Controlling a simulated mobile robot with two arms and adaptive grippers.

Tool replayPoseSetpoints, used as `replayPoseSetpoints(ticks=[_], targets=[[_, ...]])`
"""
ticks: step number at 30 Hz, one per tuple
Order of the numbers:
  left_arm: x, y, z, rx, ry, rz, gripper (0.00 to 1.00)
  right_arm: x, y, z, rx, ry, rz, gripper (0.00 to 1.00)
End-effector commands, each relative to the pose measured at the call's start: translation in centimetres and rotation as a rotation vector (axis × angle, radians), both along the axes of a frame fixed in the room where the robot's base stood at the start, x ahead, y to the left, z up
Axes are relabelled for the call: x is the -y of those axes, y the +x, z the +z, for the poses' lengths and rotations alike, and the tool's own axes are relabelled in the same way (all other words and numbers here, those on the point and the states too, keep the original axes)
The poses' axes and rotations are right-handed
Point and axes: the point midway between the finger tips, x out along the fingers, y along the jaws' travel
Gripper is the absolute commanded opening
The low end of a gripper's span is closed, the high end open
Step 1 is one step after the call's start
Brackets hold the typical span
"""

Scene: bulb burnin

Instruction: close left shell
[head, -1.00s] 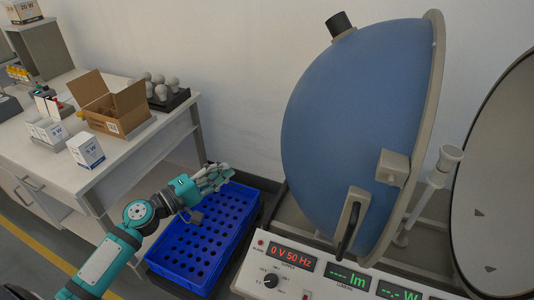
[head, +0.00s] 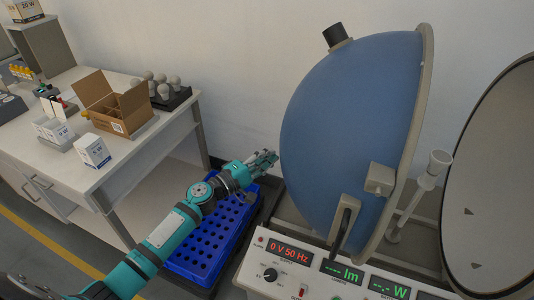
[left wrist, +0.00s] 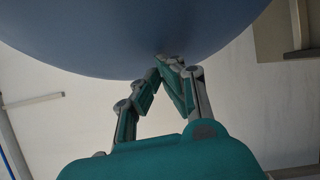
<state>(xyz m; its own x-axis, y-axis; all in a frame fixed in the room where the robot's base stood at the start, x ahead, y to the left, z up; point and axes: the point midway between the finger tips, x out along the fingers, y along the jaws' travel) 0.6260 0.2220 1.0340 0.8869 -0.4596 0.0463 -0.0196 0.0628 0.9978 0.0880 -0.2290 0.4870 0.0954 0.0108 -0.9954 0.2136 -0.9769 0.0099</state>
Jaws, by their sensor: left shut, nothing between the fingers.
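The left shell (head: 350,110) is a large blue half sphere with a pale rim, standing tilted open at the right of the head view. A black handle (head: 343,222) sits low on its front. My left gripper (head: 272,156) is shut and empty, with its fingertips close to the shell's left side. In the left wrist view the shut fingertips (left wrist: 165,62) reach the lower edge of the blue shell (left wrist: 140,30); I cannot tell whether they touch it. The right shell (head: 495,180) shows its grey inner face at the right edge. My right gripper is not in view.
A white post with a socket (head: 425,185) stands between the shells. The control panel (head: 310,270) with lit displays is in front. A blue crate (head: 190,268) lies under my left arm. A table (head: 150,150) with boxes and bulbs stands at the left.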

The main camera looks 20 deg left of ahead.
Motion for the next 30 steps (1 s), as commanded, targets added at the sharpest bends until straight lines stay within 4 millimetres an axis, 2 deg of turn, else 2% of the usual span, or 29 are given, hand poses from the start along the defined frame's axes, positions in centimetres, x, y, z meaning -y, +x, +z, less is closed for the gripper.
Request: replayPoseSetpoints(ticks=[8, 11, 14, 16, 22, 25, 30], targets=[[0.1, 0.0, 0.0, 0.000, -0.001, 0.000, 0.00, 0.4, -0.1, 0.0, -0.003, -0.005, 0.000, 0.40], [1.2, -0.1, 0.0, -0.002, -0.002, -0.003, 0.00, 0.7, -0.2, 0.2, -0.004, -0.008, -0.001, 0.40], [3.7, -0.2, 0.1, -0.001, -0.006, -0.007, 0.00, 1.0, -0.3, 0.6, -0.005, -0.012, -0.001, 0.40], [6.1, -0.3, 0.2, -0.001, -0.007, -0.012, 0.00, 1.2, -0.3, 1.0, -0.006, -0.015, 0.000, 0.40], [11.8, -0.6, 0.3, 0.000, -0.008, -0.014, 0.00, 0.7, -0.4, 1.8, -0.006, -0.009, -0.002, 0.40], [13.6, -0.6, 0.3, 0.001, -0.006, -0.011, 0.00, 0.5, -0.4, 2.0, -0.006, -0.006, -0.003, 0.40], [15.0, -0.6, 0.2, 0.002, -0.004, -0.010, 0.00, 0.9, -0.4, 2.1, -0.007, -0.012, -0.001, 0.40]])
